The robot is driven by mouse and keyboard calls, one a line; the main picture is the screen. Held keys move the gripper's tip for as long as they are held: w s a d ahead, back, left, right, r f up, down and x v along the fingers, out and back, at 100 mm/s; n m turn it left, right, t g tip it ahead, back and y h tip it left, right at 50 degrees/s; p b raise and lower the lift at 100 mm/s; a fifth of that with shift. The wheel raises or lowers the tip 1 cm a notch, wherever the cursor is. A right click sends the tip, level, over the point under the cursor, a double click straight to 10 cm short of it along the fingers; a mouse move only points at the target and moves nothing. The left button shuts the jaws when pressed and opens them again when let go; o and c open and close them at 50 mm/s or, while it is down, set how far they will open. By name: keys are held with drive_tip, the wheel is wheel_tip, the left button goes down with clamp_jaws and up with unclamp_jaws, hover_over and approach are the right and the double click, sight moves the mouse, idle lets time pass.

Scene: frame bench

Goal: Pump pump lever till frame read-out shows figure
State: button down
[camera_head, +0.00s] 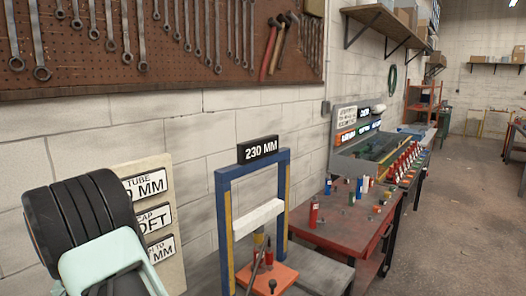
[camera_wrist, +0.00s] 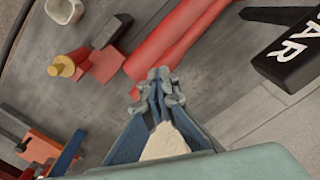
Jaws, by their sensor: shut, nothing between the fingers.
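The blue press frame (camera_head: 223,235) stands on the bench, with a white crossbar (camera_head: 258,218) between its posts. Its black read-out (camera_head: 258,149) on top shows 230 MM. An orange base (camera_head: 283,277) sits at its foot. A thin dark rod, apparently the pump lever (camera_head: 256,268), slants up beside it. In the wrist view my gripper (camera_wrist: 160,85) is shut and empty, with its tips close to long red cylinders (camera_wrist: 185,35); I cannot tell whether they touch. My gripper is not clearly visible in the head view. I cannot make out the lever surely in the wrist view.
A sign board (camera_head: 167,195) behind my arm has three labels, partly hidden; its figure ends in MM. A red table (camera_head: 340,225) with small bottles and parts stands right of the frame. Tools hang on a pegboard (camera_head: 150,60). The floor (camera_head: 470,220) at right is clear.

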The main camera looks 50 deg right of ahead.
wheel_tip(320, 180, down, 8)
drive_tip(key=b, duration=0.5)
drive_tip(key=shift+f, duration=0.25)
drive_tip(key=shift+r+p, duration=2.65)
drive_tip(key=shift+r, duration=1.6)
drive_tip(key=shift+r+p, duration=1.65)
drive_tip(key=shift+r, duration=0.85)
